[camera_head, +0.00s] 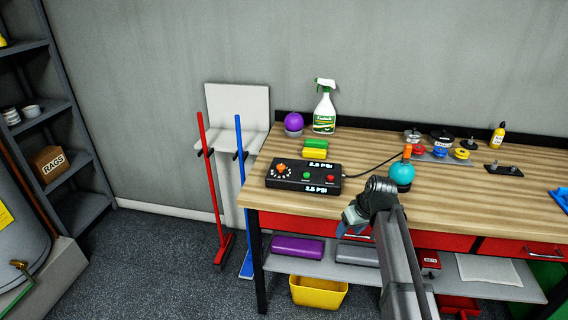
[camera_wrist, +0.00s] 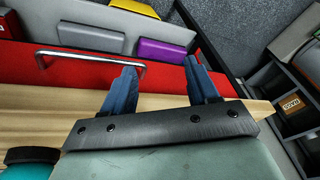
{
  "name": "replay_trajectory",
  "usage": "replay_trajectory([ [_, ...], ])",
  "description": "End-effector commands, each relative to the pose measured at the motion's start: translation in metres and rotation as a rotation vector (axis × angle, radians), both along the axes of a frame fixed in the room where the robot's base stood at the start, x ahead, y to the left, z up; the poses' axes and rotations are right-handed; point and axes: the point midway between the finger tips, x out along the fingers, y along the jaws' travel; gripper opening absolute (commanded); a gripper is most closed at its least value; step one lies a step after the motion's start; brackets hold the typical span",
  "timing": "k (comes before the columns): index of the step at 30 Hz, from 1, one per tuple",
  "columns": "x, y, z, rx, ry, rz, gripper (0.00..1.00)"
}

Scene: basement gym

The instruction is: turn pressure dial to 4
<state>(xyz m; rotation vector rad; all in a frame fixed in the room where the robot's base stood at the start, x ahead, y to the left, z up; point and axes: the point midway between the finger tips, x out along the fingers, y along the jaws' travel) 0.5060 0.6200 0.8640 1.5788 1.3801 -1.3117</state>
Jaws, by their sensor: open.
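The pressure dial is an orange knob (camera_head: 281,168) with white marks around it, on the left of a black control box (camera_head: 304,186) on the workbench. The box has a green button (camera_head: 306,175), a red button (camera_head: 330,178) and displays that appear to read 2.5 PSI. The number the knob points at is too small to read. My gripper (camera_head: 349,222) is at the bench's front edge, right of and nearer than the box, apart from it. In the wrist view its two blue fingers (camera_wrist: 158,88) are spread and empty, facing the red drawer front.
Bare wood (camera_head: 460,200) lies to the right.

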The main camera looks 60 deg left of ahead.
Motion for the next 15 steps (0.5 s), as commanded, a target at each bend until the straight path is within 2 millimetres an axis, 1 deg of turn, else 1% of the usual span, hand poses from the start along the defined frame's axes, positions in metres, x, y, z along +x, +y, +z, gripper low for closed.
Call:
replay_trajectory([
  [1,-0.001,0.028,0.021,0.017,-0.013,0.045,0.59],
  [2,-0.002,0.042,0.032,0.026,-0.020,0.074,0.59],
  [6,-0.001,0.119,0.089,0.059,-0.053,0.237,0.59],
  [8,0.000,0.149,0.111,0.069,-0.066,0.306,0.59],
  [9,-0.001,0.167,0.126,0.076,-0.076,0.351,0.59],
  [12,-0.003,0.209,0.161,0.091,-0.094,0.455,0.59],
  [15,-0.008,0.239,0.188,0.103,-0.110,0.535,0.59],
])
